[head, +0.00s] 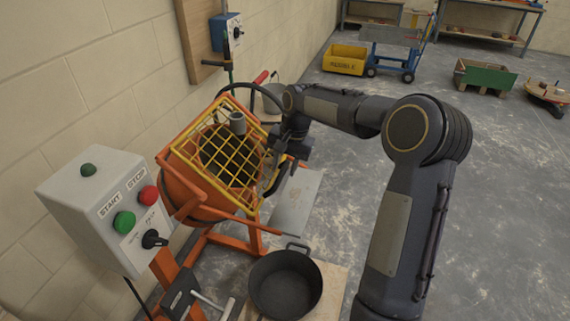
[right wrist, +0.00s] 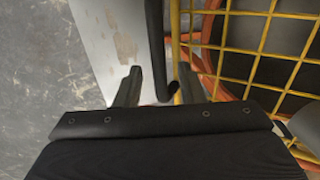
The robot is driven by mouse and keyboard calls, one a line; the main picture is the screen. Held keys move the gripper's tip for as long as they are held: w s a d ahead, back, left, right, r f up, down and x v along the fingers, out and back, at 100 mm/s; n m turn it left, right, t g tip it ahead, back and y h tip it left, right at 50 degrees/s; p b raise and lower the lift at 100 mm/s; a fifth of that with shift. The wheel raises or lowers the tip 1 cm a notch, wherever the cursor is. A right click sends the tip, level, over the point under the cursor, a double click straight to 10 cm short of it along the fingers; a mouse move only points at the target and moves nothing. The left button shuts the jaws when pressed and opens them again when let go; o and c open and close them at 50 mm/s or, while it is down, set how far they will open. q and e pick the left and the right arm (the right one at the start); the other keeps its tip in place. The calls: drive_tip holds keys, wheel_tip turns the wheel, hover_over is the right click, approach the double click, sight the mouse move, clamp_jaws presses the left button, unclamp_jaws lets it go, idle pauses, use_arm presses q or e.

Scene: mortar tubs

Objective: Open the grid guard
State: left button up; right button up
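The yellow grid guard (head: 232,150) lies slanted across the mouth of the orange mixer drum (head: 183,155). My right gripper (head: 278,168) is at the guard's right edge, and its arm crosses in from the right. In the right wrist view the two fingers (right wrist: 160,82) are apart. A black bar (right wrist: 155,45) runs between them, with the guard's yellow edge bar (right wrist: 175,40) just right of it. I see a gap beside the black bar, so it does not look gripped. My left gripper is not in view.
A grey control box (head: 105,210) with green and red buttons stands at the left front. A black tub (head: 285,284) sits on the floor below the mixer. A blue switch box (head: 227,33) is on the wall behind.

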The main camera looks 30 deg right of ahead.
clamp_jaws()
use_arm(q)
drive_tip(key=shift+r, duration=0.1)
use_arm(e)
drive_tip(key=shift+r, duration=0.1)
